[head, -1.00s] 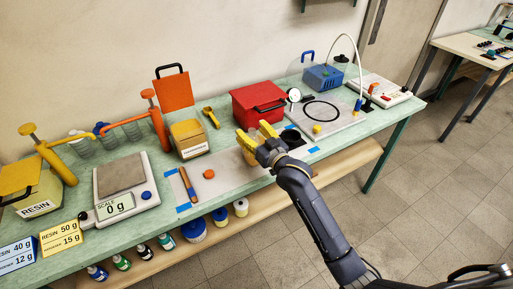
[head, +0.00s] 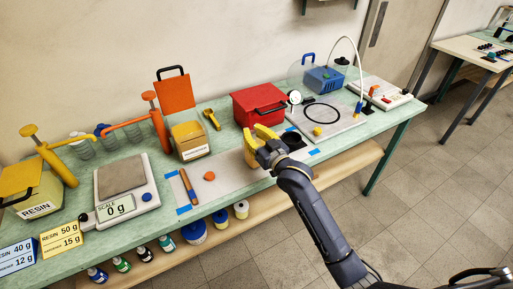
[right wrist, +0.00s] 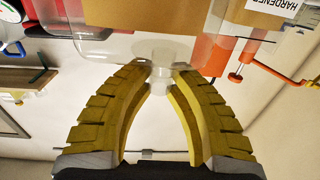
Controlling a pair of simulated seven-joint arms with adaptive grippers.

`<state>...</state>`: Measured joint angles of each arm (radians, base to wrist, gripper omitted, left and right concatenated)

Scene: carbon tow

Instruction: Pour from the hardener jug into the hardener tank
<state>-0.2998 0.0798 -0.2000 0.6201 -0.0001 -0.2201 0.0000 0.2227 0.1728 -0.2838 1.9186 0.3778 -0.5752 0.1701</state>
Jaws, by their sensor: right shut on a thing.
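The hardener tank (head: 187,140) is a yellow-orange box on the bench with a white label, its orange lid (head: 174,90) standing up behind it. My right gripper (head: 257,142) has yellow fingers and is right of the tank, near the bench's front. In the right wrist view its fingers (right wrist: 170,78) are shut on a clear piece of the hardener jug (right wrist: 65,20), whose see-through body fills the top of that view. A brown patch shows there; I cannot tell whether it is liquid or the tank. In the head view, the fingers mostly hide the jug. My left gripper is not in view.
An orange pump (head: 155,118) stands left of the tank. A red box (head: 262,103) stands behind my right gripper. A scale (head: 125,187) reading 0 g and a yellow resin tank (head: 38,208) are at the left. An orange puck (head: 209,176) lies in front.

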